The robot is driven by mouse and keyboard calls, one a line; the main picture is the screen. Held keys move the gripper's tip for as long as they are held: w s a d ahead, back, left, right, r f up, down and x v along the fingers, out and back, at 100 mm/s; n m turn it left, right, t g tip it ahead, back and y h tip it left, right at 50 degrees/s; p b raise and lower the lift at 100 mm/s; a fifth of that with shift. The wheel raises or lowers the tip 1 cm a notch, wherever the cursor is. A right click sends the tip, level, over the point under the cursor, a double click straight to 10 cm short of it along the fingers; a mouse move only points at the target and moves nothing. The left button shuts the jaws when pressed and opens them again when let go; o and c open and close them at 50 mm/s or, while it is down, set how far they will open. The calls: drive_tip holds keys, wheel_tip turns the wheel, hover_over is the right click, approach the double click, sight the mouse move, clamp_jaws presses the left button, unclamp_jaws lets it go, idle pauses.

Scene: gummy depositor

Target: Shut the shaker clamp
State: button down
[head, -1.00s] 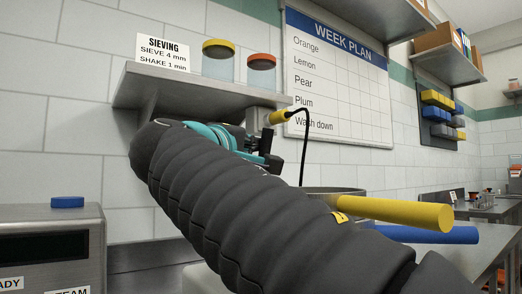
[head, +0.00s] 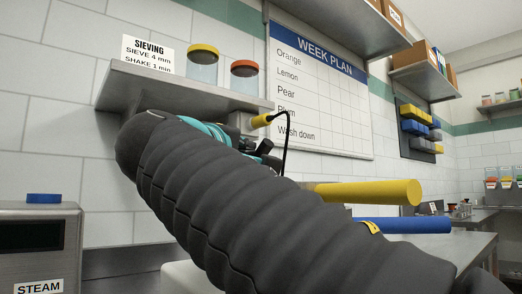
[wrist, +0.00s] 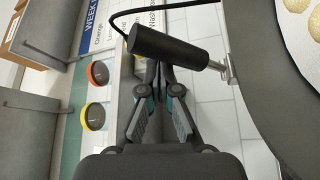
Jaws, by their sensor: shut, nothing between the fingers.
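In the wrist view, a black cylindrical grip (wrist: 170,46) sits on a short metal rod with a small bracket at the rim of a round metal pan (wrist: 258,75); I take it for the shaker clamp's lever. My gripper (wrist: 159,66) is shut and empty, its fingertips right at the grip's underside in the picture; I cannot tell whether they touch. In the head view my gripper (head: 265,150) is mostly hidden behind my arm. The clamp and pan cannot be made out there.
A yellow bar (head: 365,192) and a blue bar (head: 405,225) stick out right of my arm. A shelf (head: 165,92) with two jars hangs above the gripper. A yellow-ended piece with a black cable (head: 261,121) is close by. A steam unit (head: 40,250) stands left.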

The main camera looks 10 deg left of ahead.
idle(0.3)
drive_tip(key=s+a+p, duration=0.2)
drive_tip(key=s+a, duration=0.4)
drive_tip(key=s, duration=0.1)
drive_tip(key=w+a+m+g+h+p, duration=0.1)
drive_tip(key=w+a+m+h+p, duration=0.2)
drive_tip(key=w+a+p, duration=0.15)
drive_tip(key=w+d+r+m+g+h, duration=0.1)
drive_tip(key=d+m, duration=0.2)
drive_tip(key=w+d+r+m+g+h, duration=0.1)
drive_tip(key=w+d+m, duration=0.1)
drive_tip(key=d+m, duration=0.1)
drive_tip(key=w+d+r+m+g+h, duration=0.1)
drive_tip(key=w+d+m+h, duration=0.1)
drive_tip(key=d+m, duration=0.1)
drive_tip(key=shift+w+d+r+b, duration=0.25)
drive_tip(key=shift+d+r+b, duration=0.1)
drive_tip(key=shift+d, duration=0.3)
drive_tip(key=shift+s+d+f+b, duration=0.2)
drive_tip(key=shift+s+f+b, duration=0.3)
drive_tip(key=shift+s+f, duration=0.25)
drive_tip(key=shift+s+d+f+b, duration=0.2)
drive_tip(key=shift+s+f+b, duration=0.35)
drive_tip(key=shift+f, duration=0.25)
